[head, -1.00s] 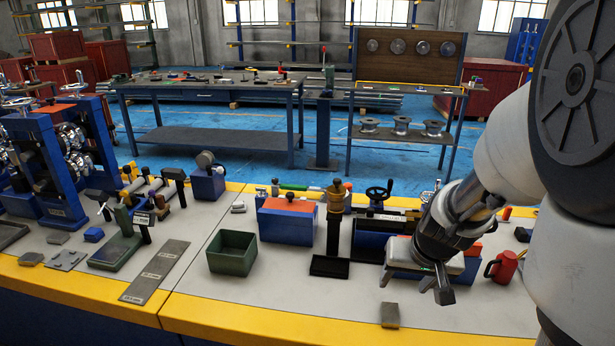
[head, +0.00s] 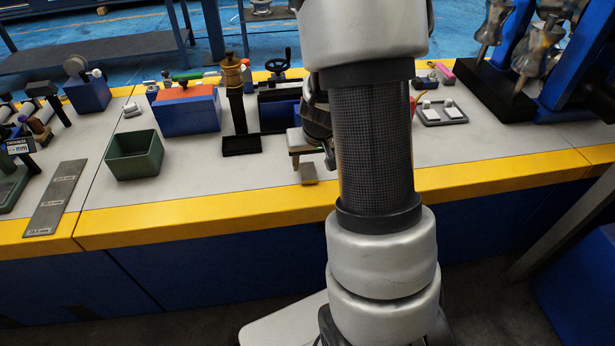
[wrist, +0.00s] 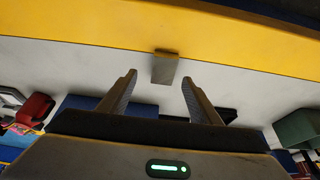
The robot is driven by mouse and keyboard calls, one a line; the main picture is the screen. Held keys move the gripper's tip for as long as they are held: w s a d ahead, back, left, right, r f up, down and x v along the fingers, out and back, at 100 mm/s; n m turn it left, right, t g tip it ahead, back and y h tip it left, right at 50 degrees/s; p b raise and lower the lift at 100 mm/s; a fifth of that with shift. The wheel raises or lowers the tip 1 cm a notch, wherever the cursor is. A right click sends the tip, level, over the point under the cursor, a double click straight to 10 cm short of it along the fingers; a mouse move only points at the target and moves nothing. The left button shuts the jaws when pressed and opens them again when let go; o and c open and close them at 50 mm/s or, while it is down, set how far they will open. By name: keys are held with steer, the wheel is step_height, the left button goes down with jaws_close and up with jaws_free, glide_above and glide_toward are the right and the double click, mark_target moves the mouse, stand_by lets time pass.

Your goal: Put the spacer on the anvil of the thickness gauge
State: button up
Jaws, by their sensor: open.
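A small grey block (head: 308,173), seemingly the spacer, lies on the bench top near the yellow front edge. In the wrist view the block (wrist: 165,68) is ahead of and between the fingertips, with clear space on both sides. My gripper (wrist: 159,80) is open and empty. In the head view my arm hides most of the gripper (head: 322,150), which is close to the block; their height gap is unclear. A green instrument with a "mm" display (head: 18,146), seemingly the thickness gauge, is cut by the left edge; its anvil cannot be made out.
A labelled steel strip (head: 57,196) lies beside the gauge. An open green box (head: 134,157), a blue block with an orange top (head: 186,112) and a brass-topped black stand (head: 241,146) stand left of my arm. A tray (head: 441,114) lies right.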

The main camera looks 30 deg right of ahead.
mark_target(307, 170)
steer(key=x, duration=0.1)
steer(key=b+x, duration=0.1)
steer(key=x, duration=0.1)
steer(key=b+x, duration=0.1)
steer(key=x, duration=0.1)
steer(key=shift+w+a, duration=0.3)
steer(key=c, duration=1.4)
jaws_close()
steer(key=shift+r, duration=0.1)
